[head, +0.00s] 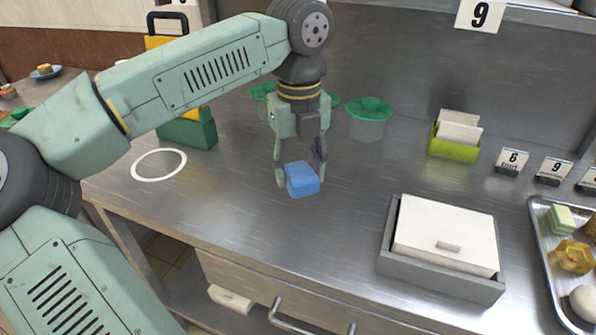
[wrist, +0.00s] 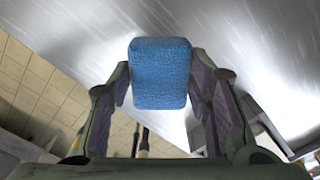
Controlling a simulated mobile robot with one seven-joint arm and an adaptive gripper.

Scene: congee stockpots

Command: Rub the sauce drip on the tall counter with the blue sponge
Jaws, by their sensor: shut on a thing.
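The blue sponge (head: 302,180) is held between the fingers of my gripper (head: 300,166), over the metal tall counter (head: 240,212). It also fills the middle of the wrist view (wrist: 160,72), between the two finger pads. My gripper is shut on it. I cannot tell whether the sponge touches the counter or hangs just above it. No sauce drip can be made out in either view; it may be hidden under the sponge or behind my arm.
A white-lidded grey box (head: 444,236) stands to the right, with a metal food tray (head: 541,235) beyond it. Green-lidded cups (head: 369,120) and a lime holder (head: 454,142) stand behind. A white ring (head: 158,165) lies left. The counter around the sponge is bare.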

